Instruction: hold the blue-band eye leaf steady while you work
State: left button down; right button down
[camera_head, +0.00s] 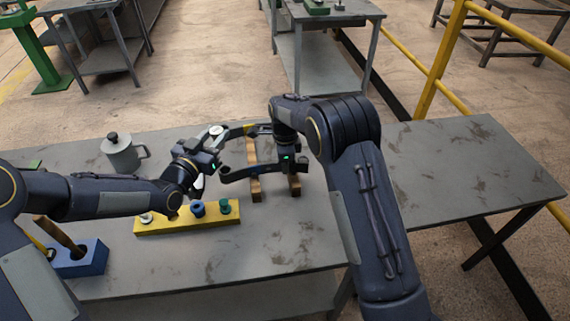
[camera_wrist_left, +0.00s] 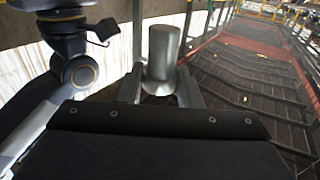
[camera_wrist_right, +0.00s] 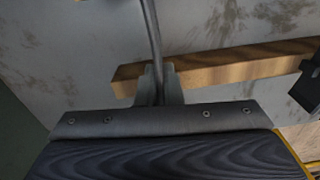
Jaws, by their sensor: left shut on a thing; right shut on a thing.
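A dark curved leaf (camera_head: 240,174) with an eye at its left end lies across two wooden blocks (camera_head: 254,184). I cannot make out a blue band on it. My right gripper (camera_head: 287,170) is shut on this leaf. In the right wrist view the leaf (camera_wrist_right: 152,35) is a thin grey strip between the fingers (camera_wrist_right: 158,88), beside a wooden block. My left gripper (camera_head: 213,139) is shut on a grey metal cylinder (camera_wrist_left: 163,52), held up left of the leaves. Behind lies another dark leaf (camera_head: 235,132) with a yellow band, partly hidden by my right arm.
A yellow rack (camera_head: 175,226) with grey, blue and green bushes stands in front of my left gripper. A grey lidded can (camera_head: 122,158) stands behind my left arm. A blue block (camera_head: 88,262) with a wooden handle is at the near left. The table's right side is clear.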

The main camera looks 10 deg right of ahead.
aim_at(227, 175)
pick_arm(q)
jog(key=shift+r, duration=0.1)
jog(key=shift+w+d+r+n+t+y, duration=0.15)
jog(key=shift+d+n+t+y, duration=0.15)
jog(key=shift+d+n+y, duration=0.15)
jog(key=shift+w+d+f+n+t+y, duration=0.1)
jog(key=shift+d+f+n+t+y, duration=0.1)
jog(key=shift+n+t+y, duration=0.3)
jog(key=shift+w+d+f+n+t+y, duration=0.15)
jog(key=shift+n+y, duration=0.1)
jog(key=shift+y, duration=0.4)
jog(key=n+y, duration=0.1)
jog(key=f+n+t+y, duration=0.1)
jog(key=y, duration=0.1)
jog(key=shift+s+a+f, duration=0.15)
jog(key=shift+s+f, duration=0.05)
jog(key=shift+s, duration=0.05)
jog(key=shift+s+a+f+n+t+y, duration=0.2)
jog(key=shift+f+n+y, duration=0.2)
jog(key=shift+y, duration=0.25)
jog(key=shift+s+a+f+n+t+y, duration=0.15)
jog(key=shift+f+n+y, duration=0.2)
jog(key=shift+y, duration=0.3)
jog(key=shift+r, duration=0.1)
